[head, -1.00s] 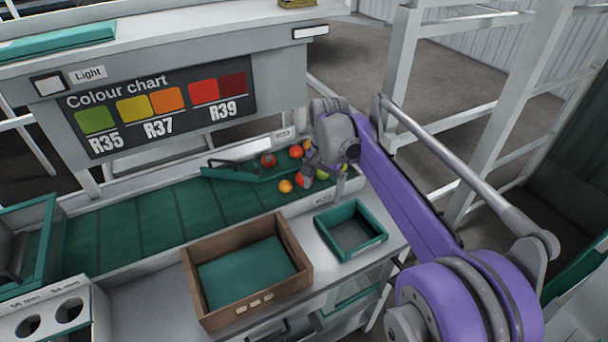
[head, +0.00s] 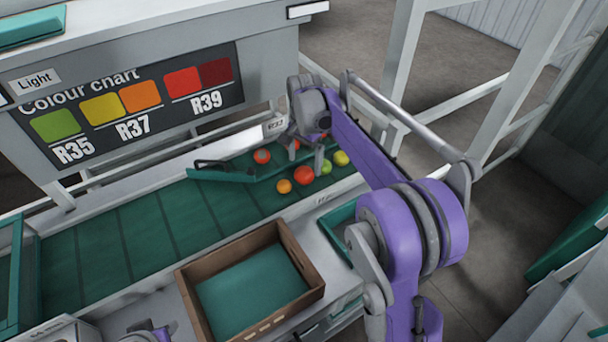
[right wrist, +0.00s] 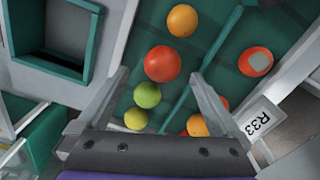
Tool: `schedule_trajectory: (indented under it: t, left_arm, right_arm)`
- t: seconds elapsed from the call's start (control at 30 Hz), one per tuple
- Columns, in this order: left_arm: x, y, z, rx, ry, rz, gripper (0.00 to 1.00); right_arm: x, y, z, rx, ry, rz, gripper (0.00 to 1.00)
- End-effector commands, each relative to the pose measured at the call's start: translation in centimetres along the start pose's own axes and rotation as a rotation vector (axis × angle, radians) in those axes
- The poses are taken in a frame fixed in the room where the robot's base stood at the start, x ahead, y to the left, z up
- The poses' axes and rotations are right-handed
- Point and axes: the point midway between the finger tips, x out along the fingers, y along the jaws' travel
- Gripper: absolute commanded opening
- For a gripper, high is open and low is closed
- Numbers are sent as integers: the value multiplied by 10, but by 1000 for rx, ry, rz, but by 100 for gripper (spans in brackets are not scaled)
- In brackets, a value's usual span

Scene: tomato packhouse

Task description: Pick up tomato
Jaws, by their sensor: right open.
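Several tomatoes lie on the green belt in the head view: a large red tomato (head: 304,175), an orange one (head: 284,186), a green one (head: 325,167), a yellow one (head: 341,158), and a red one (head: 262,156) by the divider. My right gripper (head: 306,160) is above this group, open and empty, partly hiding red tomatoes behind it. In the right wrist view, the large red tomato (right wrist: 162,63) appears between and just beyond the fingertips (right wrist: 160,82), apart from them. The green tomato (right wrist: 147,95) is beside it. My left gripper's fingers are not in view.
A green divider bar (head: 225,175) crosses the belt (head: 150,228) beside the tomatoes. In front are a brown crate (head: 198,310) with a green base and a small green tray (head: 337,216), partly behind my arm. The colour chart panel (head: 140,100) stands behind the belt.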

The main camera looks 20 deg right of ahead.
Motion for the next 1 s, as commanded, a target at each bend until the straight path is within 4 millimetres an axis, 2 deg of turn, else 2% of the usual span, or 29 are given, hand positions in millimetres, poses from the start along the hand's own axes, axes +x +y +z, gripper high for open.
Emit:
schedule_trajectory:
  t: [0.13, 0.4, 0.67, 0.7, 1.0]
  left_arm:
    - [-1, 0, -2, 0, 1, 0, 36]
    - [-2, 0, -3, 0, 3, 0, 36]
    - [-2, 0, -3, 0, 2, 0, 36]
    - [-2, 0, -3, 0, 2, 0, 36]
    - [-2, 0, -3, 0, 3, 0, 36]
  right_arm:
    - [12, -1, -1, 0, 0, -1, 100]
    - [49, -2, -2, 0, 0, -1, 100]
    - [54, -2, -2, -1, 0, -1, 100]
    - [54, -2, -2, -1, 0, -1, 98]
    - [53, -2, -2, -1, 0, -1, 46]
